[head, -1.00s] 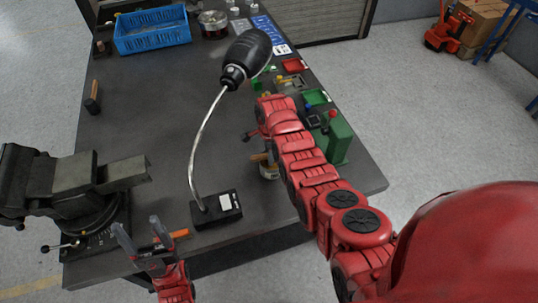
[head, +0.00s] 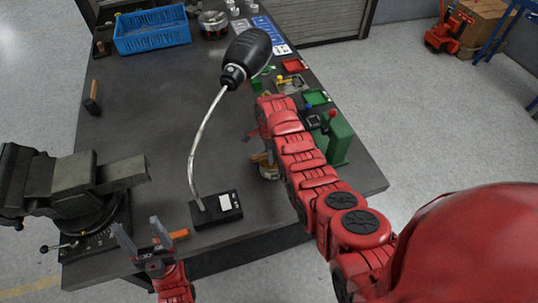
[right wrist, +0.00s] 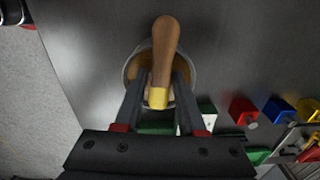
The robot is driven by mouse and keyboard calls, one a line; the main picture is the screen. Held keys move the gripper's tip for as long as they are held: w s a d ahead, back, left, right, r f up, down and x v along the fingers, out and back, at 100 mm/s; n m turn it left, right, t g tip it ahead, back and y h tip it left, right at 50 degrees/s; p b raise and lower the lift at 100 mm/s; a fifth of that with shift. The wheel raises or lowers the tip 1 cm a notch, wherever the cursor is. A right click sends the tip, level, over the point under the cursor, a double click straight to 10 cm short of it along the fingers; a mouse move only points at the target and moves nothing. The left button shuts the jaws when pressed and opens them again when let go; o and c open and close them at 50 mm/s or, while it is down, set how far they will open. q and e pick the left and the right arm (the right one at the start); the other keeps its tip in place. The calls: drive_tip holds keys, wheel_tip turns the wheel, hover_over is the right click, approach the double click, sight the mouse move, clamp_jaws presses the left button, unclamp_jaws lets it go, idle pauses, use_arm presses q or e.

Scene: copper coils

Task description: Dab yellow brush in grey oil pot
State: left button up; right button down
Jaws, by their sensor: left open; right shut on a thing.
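The yellow brush has a wooden handle and a yellow band (right wrist: 157,98). It shows in the right wrist view between the fingers of my right gripper (right wrist: 159,92), which is shut on it. The grey oil pot (right wrist: 129,70), round with an amber inside, lies directly behind the brush in that view. The bristles are hidden, so I cannot tell whether they touch the oil. In the head view the pot (head: 268,173) stands on the bench, partly behind my right arm. My left gripper (head: 138,231) is open and empty at the bench's front edge.
A lamp (head: 217,208) with a bent neck stands left of the pot. A vise (head: 85,190) is at the front left. A blue crate (head: 152,38) is at the back.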

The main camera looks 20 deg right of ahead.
drive_tip(key=shift+r+p, duration=0.6)
drive_tip(key=shift+r, duration=0.55)
drive_tip(key=shift+r+p, duration=0.55)
drive_tip(key=shift+r, duration=1.8)
